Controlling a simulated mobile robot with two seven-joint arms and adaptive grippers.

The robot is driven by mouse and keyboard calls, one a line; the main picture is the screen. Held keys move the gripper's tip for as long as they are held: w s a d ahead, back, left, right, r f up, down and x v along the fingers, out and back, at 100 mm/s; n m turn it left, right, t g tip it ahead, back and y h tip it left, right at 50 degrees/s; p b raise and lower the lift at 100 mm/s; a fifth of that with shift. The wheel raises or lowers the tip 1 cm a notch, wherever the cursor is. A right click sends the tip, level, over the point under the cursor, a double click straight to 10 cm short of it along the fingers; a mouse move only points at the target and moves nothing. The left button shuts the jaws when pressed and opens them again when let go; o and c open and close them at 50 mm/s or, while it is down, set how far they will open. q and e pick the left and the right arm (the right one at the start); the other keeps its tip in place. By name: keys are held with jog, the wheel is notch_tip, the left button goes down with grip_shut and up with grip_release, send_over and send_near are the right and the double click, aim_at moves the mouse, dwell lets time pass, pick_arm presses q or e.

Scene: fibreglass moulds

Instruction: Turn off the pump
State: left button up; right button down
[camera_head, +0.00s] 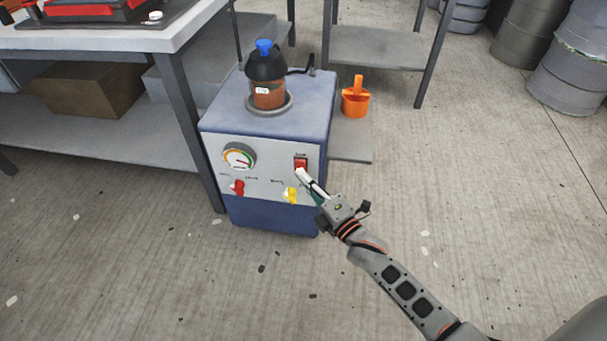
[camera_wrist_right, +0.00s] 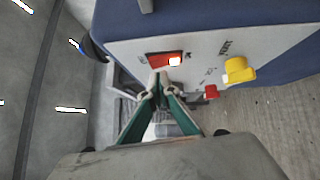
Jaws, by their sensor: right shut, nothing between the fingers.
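The pump (camera_head: 265,212) is a blue box with a light front panel, standing on the floor. A red switch (camera_head: 301,163) sits at the panel's upper right; in the right wrist view the red switch (camera_wrist_right: 160,59) is just beyond my fingertips. My right gripper (camera_head: 299,172) is shut and empty, its tips at the switch's lower edge; I cannot tell whether they touch it. In the right wrist view the gripper (camera_wrist_right: 158,80) covers part of the area below the switch. My left gripper is not in view.
The panel also has a gauge (camera_head: 239,156), a red knob (camera_head: 237,187) and a yellow knob (camera_head: 290,195). A jar with dark liquid (camera_head: 267,92) stands on top. A table (camera_head: 130,40) is close on the left. Open floor lies in front and right.

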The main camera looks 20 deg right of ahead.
jog(key=shift+w+d+r, duration=0.1)
jog(key=shift+w+d, duration=0.2)
jog(key=shift+w, duration=0.2)
jog(key=shift+w+d+r, duration=0.15)
jog(key=shift+w+r, duration=0.05)
jog(key=shift+w, duration=0.1)
jog(key=shift+s, duration=0.1)
